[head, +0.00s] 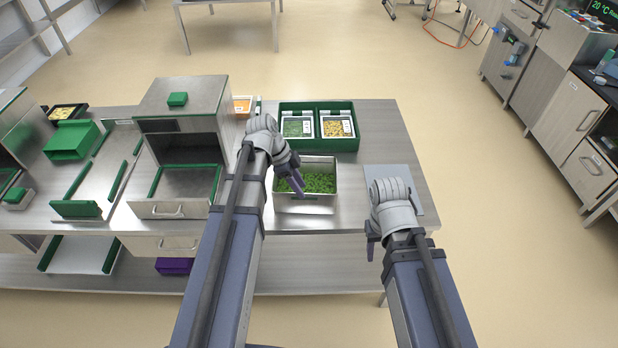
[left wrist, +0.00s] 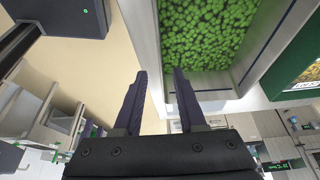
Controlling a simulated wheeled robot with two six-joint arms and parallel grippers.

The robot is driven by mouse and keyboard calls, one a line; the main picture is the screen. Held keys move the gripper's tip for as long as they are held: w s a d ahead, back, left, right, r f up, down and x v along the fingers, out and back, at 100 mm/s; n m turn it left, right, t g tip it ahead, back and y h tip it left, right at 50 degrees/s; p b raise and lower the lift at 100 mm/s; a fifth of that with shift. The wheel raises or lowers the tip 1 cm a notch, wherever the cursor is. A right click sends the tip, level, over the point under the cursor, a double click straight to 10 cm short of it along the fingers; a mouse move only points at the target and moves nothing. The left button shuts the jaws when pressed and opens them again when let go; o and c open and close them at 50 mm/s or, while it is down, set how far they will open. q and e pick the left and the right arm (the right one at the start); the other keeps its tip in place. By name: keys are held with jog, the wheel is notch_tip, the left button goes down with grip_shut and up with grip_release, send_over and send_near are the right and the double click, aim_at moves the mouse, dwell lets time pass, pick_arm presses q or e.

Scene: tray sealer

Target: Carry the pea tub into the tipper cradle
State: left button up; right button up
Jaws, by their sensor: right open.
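The pea tub (head: 322,207) is a metal tub full of green peas on the right table. Its wall (left wrist: 146,35) and peas also show in the left wrist view. My right gripper (head: 372,246) is open and empty at the table's front right, apart from the tub. I cannot tell for sure which fixture is the tipper cradle; a metal bed with green guards (head: 98,178) stands at the left.
A green crate (head: 348,145) with two labelled food trays stands behind the tub. A metal machine (head: 183,125) with an open, green-edged drawer (head: 185,209) stands left of my left arm. A grey plate (head: 420,197) lies at the table's right, partly behind my right gripper.

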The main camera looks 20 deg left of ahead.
pick_arm(q)
jog(key=shift+a+r, duration=0.1)
jog(key=b, duration=0.8)
send_over(308, 213)
notch_tip(308, 213, down, 8)
jog(key=shift+w+r, duration=0.1)
jog(key=shift+r, duration=0.15)
jog(key=shift+r+p, duration=0.1)
jog(key=shift+p, duration=0.25)
jog(key=shift+c, duration=0.2)
grip_shut()
dwell(0.5)
